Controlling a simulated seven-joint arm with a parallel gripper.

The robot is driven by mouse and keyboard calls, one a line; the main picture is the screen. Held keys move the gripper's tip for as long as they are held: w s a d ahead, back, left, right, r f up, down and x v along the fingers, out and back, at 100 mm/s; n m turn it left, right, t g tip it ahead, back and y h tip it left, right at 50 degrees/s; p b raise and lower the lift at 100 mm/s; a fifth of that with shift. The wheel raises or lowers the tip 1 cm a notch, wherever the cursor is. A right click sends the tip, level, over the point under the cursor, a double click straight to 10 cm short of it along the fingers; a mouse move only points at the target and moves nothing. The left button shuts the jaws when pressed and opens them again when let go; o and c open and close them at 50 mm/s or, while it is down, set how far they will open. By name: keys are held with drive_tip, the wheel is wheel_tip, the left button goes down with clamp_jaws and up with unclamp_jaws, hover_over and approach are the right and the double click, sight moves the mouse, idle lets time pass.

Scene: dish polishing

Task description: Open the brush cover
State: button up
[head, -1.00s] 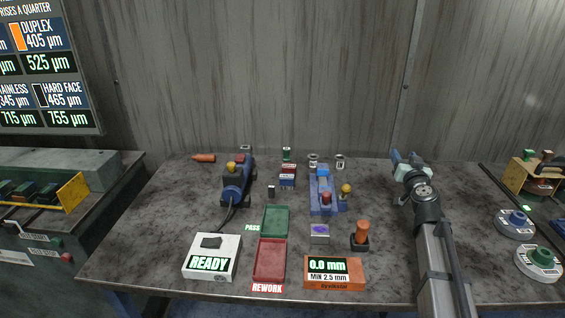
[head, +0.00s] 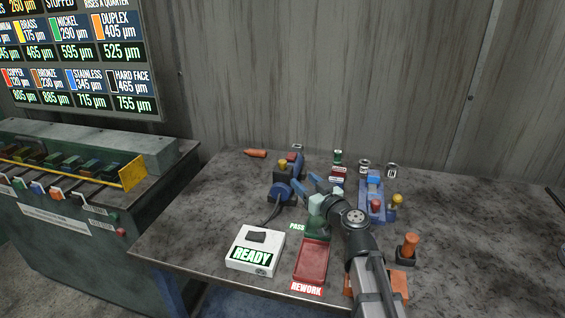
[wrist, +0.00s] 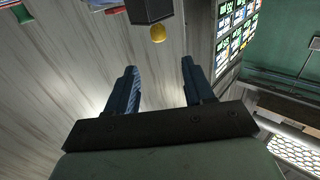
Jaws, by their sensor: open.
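A blue and black machine (head: 283,192) with a yellow knob (head: 283,163) and a small red part on top stands at the back left of the table. I cannot make out which part of it, if any, is the brush cover. My gripper (head: 312,182) is open and empty, just right of this machine, and hides part of it. In the wrist view, the two blue fingers (wrist: 160,70) are spread apart with nothing between them. A yellow ball-shaped knob (wrist: 158,33) beside a dark block (wrist: 148,10) shows beyond the fingertips, clear of them.
A second blue fixture (head: 372,205) with a yellow knob stands right of my gripper. The white READY box (head: 255,252) and red rework tray (head: 312,262) lie in front. My arm partly hides the green pass tray (head: 318,226) and orange gauge.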

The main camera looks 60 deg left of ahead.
sight(285, 163)
drive_tip(key=a, duration=1.3)
drive_tip(key=shift+w+a, duration=0.1)
drive_tip(key=shift+a, duration=0.25)
clamp_jaws()
